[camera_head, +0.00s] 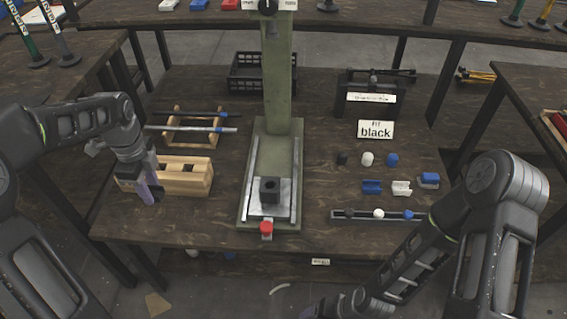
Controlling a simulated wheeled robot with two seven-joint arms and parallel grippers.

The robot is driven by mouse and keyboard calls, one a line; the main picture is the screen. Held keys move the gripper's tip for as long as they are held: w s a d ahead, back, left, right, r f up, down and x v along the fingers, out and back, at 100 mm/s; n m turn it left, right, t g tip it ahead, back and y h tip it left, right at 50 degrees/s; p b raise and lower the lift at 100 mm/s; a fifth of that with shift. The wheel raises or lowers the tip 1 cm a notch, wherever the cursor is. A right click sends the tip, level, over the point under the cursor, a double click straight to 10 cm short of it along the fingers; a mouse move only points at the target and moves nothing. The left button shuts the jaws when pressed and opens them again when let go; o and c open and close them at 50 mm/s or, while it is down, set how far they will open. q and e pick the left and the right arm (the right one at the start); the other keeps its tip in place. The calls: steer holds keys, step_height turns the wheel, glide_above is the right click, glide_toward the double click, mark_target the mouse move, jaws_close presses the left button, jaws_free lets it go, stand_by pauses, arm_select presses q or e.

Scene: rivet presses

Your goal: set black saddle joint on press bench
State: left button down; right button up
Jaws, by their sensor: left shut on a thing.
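My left gripper (150,194) points down at the left part of a pale wooden block (192,176) with slots, on the left of the bench. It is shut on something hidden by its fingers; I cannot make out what. The press bench (256,165) is a green bed with metal rails in the middle, below a green column. A dark block with a round hole (269,189) stands on its plate. I cannot identify a black saddle joint in view. My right gripper (322,311) is partly cut off at the bottom edge, away from the bench things; its jaws are unclear.
A sign reading "FIT black" (376,130) stands at right. Near it are a small black piece (342,158), blue and white pieces, and a dark strip (350,214). A wooden rack with rods (190,128) stands behind the block. A red knob (266,228) fronts the press.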

stand_by(0.4)
arm_select(q)
steer(key=b, duration=0.1)
glide_above(165, 219)
steer(key=shift+f, duration=2.45)
steer(key=shift+f+b, duration=0.95)
steer(key=shift+f, duration=1.55)
steer(key=shift+f, duration=0.1)
steer(key=c, duration=1)
jaws_free()
